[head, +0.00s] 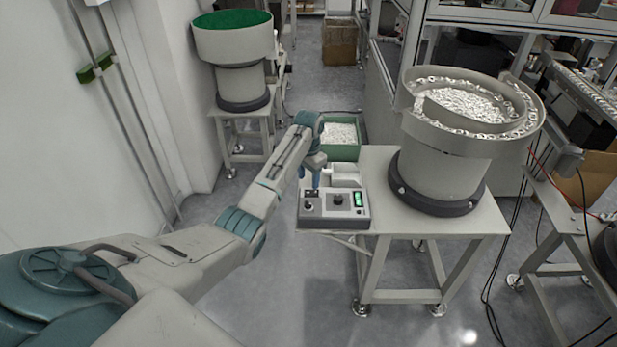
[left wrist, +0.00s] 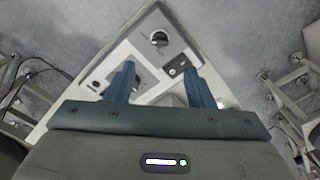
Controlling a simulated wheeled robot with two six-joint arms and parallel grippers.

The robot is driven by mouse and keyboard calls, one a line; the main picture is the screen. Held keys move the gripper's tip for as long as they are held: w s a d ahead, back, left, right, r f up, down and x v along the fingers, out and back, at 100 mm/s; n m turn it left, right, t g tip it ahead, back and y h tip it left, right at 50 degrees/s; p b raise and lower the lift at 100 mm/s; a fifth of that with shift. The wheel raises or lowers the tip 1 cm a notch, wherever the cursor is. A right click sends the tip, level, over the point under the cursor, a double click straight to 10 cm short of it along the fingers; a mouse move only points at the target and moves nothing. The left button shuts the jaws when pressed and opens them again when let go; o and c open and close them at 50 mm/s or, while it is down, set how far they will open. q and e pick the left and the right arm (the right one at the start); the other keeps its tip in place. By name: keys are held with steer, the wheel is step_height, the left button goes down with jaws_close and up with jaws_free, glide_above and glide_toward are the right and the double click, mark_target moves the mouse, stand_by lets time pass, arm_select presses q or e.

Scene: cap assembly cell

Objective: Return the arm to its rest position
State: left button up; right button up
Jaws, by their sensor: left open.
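My left arm reaches in from the left in the head view. Its gripper (head: 313,182) points down over the left part of a grey control box (head: 334,224) with dark knobs and a small green display (head: 358,199). In the left wrist view, the two blue fingers of the left gripper (left wrist: 160,78) are apart with nothing held between them. Behind them is the box's pale panel, with one dark knob (left wrist: 160,38) beyond the fingertips. Whether a fingertip touches the panel is unclear. My right gripper is not in view.
The control box sits at the left edge of a table (head: 376,178) bearing a large bowl feeder (head: 440,175) of white caps. A green bin (head: 343,153) of white parts stands behind. Another feeder (head: 240,75) with a green inside is at the back left. The floor left of the table is clear.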

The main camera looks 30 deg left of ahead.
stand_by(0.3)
arm_select(q)
steer(key=s+d+f+t+y, duration=0.1)
steer(key=s+d+f, duration=0.4)
steer(key=s, duration=0.5)
steer(key=s+d+f+t, duration=0.1)
steer(key=s+d+f, duration=0.35)
steer(key=s, duration=0.55)
steer(key=s+d+r+n+t, duration=0.1)
steer(key=s+d+r, duration=0.15)
steer(key=s, duration=0.55)
steer(key=s+d+r, duration=0.1)
steer(key=s+r, duration=0.2)
steer(key=s, duration=0.4)
steer(key=s+d+r+n+t, duration=0.1)
steer(key=s+d+r, duration=0.15)
steer(key=s, duration=0.55)
step_height(320, 180, down, 31)
steer(key=a+g+b, duration=0.2)
steer(key=a, duration=0.1)
steer(key=s+f+b, duration=0.1)
steer(key=s+f, duration=0.8)
steer(key=f, duration=0.2)
steer(key=s+a+f+b, duration=0.1)
steer(key=s+f, duration=0.8)
steer(key=f, duration=0.3)
steer(key=shift+s+g+b, duration=0.3)
steer(key=shift+g+b, duration=0.05)
steer(key=shift+g, duration=0.05)
